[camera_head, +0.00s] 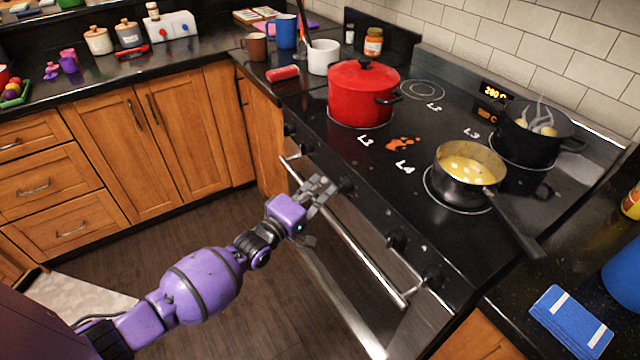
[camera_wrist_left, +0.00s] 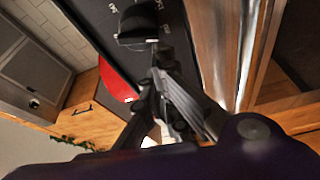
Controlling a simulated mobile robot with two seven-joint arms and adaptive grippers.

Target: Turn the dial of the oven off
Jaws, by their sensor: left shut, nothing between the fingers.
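The oven (camera_head: 350,265) has a steel front with a long bar handle and a row of black dials along its upper edge. One dial (camera_head: 346,185) is right at my left gripper (camera_head: 324,187), partly behind its fingers. Two more dials, a middle one (camera_head: 396,239) and a right one (camera_head: 432,277), are free, and another dial (camera_head: 290,128) is at the far left. My left gripper is shut and empty; whether it touches the dial I cannot tell. In the left wrist view its dark fingers (camera_wrist_left: 165,95) point toward a dark rounded shape. My right gripper is out of view.
A blue cloth (camera_head: 570,318) lies on the right counter. The floor before the oven is clear.

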